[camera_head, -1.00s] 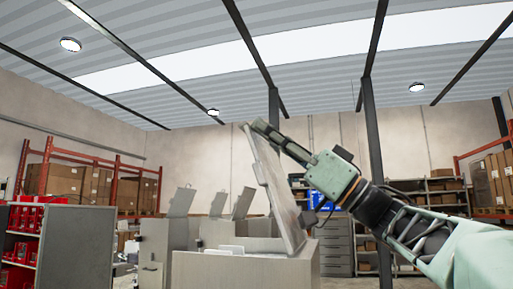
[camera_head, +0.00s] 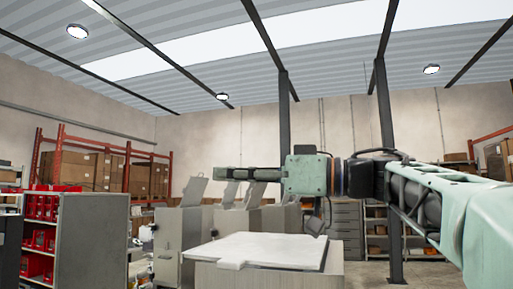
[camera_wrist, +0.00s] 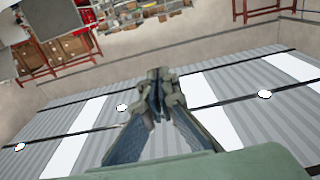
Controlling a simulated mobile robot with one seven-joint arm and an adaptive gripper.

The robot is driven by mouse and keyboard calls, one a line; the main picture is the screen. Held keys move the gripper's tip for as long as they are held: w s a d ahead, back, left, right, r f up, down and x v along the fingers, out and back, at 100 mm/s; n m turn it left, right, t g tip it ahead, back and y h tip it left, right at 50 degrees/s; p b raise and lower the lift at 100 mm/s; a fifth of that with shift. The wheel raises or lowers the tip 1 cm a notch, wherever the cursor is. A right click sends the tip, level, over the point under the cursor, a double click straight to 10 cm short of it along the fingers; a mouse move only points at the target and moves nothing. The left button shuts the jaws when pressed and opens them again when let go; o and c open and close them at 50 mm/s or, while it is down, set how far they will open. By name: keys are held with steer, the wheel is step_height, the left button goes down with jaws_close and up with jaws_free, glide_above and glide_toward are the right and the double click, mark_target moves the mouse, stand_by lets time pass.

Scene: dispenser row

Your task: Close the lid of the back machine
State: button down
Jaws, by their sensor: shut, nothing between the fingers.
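The nearest grey machine (camera_head: 305,277) stands at the bottom centre of the head view. Its pale lid (camera_head: 262,250) lies nearly flat over its top; I cannot tell whether it is fully seated. My gripper (camera_head: 222,174) is shut and empty, level above this lid and apart from it, pointing left. It also shows in the wrist view (camera_wrist: 158,76), fingers together. Behind stand several more grey machines (camera_head: 178,240) with raised lids (camera_head: 195,190), partly hidden by my gripper and one another. The frames do not settle which one is the back machine.
A grey cabinet (camera_head: 97,240) with red bins (camera_head: 42,205) stands at the left. Orange racks with boxes (camera_head: 85,168) line the back left. Drawers and shelves stand behind at the right, near dark posts (camera_head: 387,130).

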mark_target(199, 251)
steer(key=a+f+h, duration=0.1)
steer(key=f, duration=0.2)
steer(key=w+a+f+g+h, duration=0.1)
steer(key=a+f+h, duration=0.1)
steer(key=f, duration=0.1)
steer(key=a+f+h, duration=0.2)
steer(key=f, duration=0.1)
steer(key=shift+w+f+g, duration=0.1)
steer(key=shift+w+g, duration=0.15)
steer(key=shift+g, duration=0.15)
steer(key=shift+w+a+f+h, duration=0.1)
steer(key=shift+a+f+h, duration=0.1)
steer(key=shift+f+h, duration=0.75)
steer(key=shift+f+y, duration=0.25)
steer(key=shift+f, duration=0.05)
